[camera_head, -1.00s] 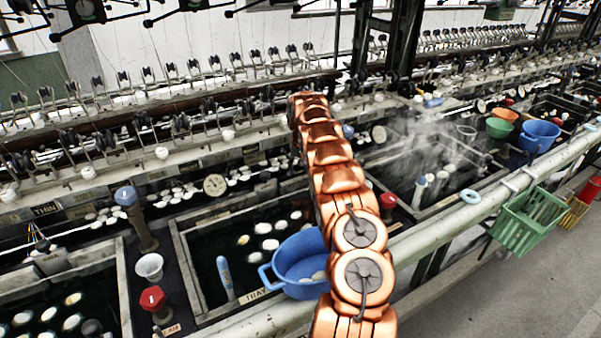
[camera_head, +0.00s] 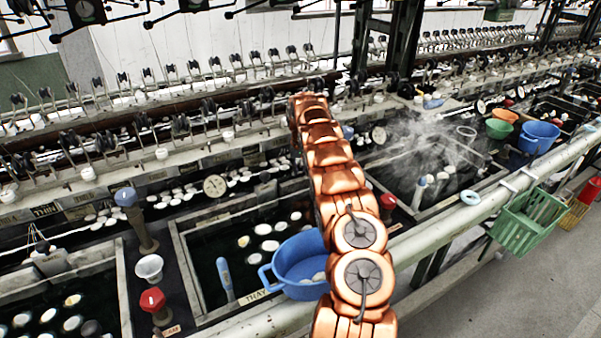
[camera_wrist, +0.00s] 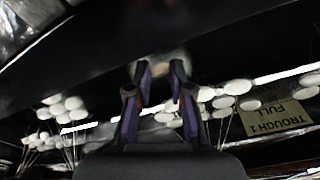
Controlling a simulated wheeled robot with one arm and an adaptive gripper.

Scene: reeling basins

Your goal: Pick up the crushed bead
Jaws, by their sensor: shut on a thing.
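My gripper (camera_wrist: 160,72) shows in the wrist view, its two dark purple fingers pointing up the picture. It is shut on a small pale, brownish thing (camera_wrist: 161,61) between the fingertips, which fits the crushed bead. Its shape is blurred and partly hidden by the fingers. In the head view my copper arm reaches over the basins and hides my gripper and what it holds.
Steam rises right of my arm.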

